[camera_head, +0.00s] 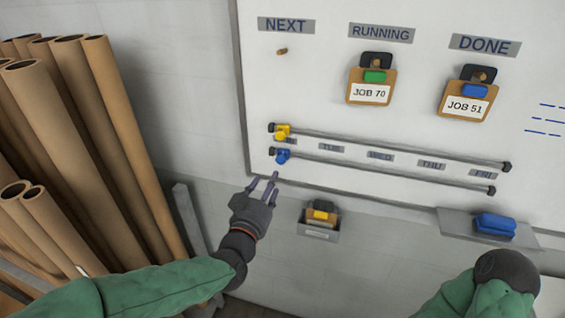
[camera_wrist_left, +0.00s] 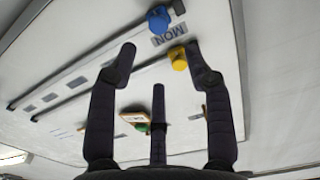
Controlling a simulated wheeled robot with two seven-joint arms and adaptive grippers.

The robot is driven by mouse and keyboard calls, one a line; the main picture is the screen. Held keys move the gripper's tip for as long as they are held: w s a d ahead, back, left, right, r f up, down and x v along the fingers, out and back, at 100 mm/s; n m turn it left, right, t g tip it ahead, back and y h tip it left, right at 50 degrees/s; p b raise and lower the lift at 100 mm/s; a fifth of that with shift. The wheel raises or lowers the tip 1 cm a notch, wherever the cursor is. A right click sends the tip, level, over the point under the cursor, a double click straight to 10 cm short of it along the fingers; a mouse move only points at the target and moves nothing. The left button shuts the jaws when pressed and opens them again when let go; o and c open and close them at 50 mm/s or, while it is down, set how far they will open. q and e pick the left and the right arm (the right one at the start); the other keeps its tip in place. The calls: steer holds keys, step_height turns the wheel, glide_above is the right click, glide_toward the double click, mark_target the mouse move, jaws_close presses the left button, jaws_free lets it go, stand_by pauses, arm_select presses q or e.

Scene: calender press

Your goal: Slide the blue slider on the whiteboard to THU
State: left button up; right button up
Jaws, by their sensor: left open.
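The blue slider (camera_head: 282,156) sits at the left end of the lower rail (camera_head: 390,170) on the whiteboard (camera_head: 300,85). The yellow slider (camera_head: 282,131) sits at the left end of the upper rail (camera_head: 400,148). The THU label (camera_head: 431,164) lies between the rails, towards their right end. My left gripper (camera_head: 264,184) is open and empty, just below the blue slider and apart from it. In the left wrist view, the blue slider (camera_wrist_left: 158,19) and the yellow slider (camera_wrist_left: 178,59) show beyond the open fingers (camera_wrist_left: 160,75), beside the MON label (camera_wrist_left: 169,35). My right gripper is out of view.
Job cards JOB 70 (camera_head: 371,88) and JOB 51 (camera_head: 466,103) hang above the rails. A small holder (camera_head: 318,228) is on the wall below the board. A blue eraser-like block (camera_head: 495,225) rests on a ledge at right. Cardboard tubes (camera_head: 100,150) stand at left.

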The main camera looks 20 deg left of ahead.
mark_target(280, 160)
arm_select(q)
steer(key=w, duration=0.5)
steer(key=w+b, duration=0.1)
steer(key=w, duration=0.4)
steer(key=shift+w+d+f, duration=0.1)
steer(key=shift+w+d, duration=0.05)
steer(key=shift+d, duration=0.05)
jaws_close()
